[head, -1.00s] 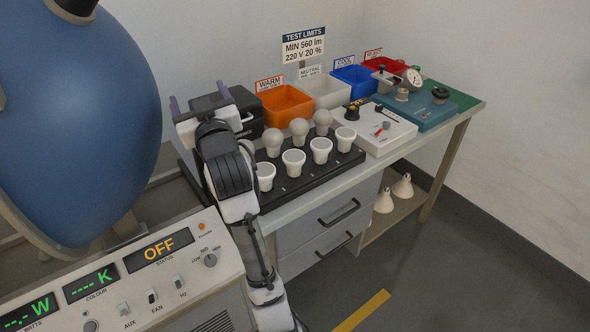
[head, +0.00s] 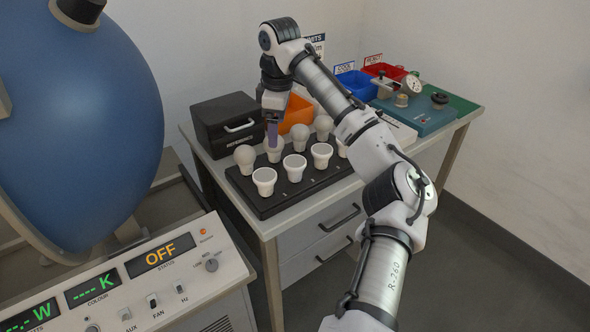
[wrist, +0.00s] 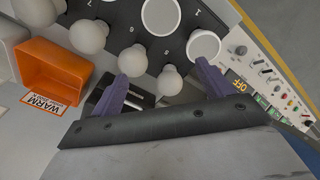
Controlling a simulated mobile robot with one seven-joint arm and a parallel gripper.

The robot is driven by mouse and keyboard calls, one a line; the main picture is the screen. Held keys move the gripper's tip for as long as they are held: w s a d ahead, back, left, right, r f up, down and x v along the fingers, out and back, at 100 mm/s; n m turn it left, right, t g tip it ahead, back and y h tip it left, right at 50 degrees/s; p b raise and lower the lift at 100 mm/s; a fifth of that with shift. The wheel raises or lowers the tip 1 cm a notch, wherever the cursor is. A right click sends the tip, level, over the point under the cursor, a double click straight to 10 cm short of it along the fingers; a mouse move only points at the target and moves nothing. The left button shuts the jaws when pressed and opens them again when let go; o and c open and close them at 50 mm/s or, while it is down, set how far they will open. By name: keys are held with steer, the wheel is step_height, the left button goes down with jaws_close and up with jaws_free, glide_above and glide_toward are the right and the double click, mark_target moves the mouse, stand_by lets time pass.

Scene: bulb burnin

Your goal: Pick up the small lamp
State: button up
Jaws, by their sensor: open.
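Several round white bulbs stand upright in the back row of a black tray (head: 283,201); several white cup-shaped lamps, including one at the near left (head: 264,180), fill its front row. My gripper (head: 273,142) is open, fingers pointing down, and in the head view its visible finger partly covers the second round bulb from the left (head: 274,156). In the wrist view, one round bulb (wrist: 169,80) shows between the two fingers and looks slightly smaller than its neighbour (wrist: 133,60). I cannot tell surely which lamp is the small one. No contact is visible.
A black case (head: 225,125) stands behind the tray at the left. An orange bin (head: 298,113), blue bin (head: 357,84) and red bin (head: 384,70) line the back. A teal tester (head: 424,116) is at the right. The big blue sphere (head: 80,120) and its panel fill the left.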

mark_target(294, 161)
steer(key=shift+g+h, duration=0.4)
steer(key=shift+g, duration=0.2)
steer(key=d+f, duration=0.1)
steer(key=f, duration=0.1)
steer(key=d+f, duration=0.1)
steer(key=f, duration=0.1)
steer(key=s+d+f+p, duration=0.1)
steer(key=f, duration=0.2)
steer(key=shift+d, duration=0.4)
steer(key=shift+d+f+p, duration=0.1)
steer(key=shift+f+p, duration=0.6)
steer(key=shift+f, duration=2.1)
steer(key=c, duration=1.1)
steer(key=shift+r, duration=0.15)
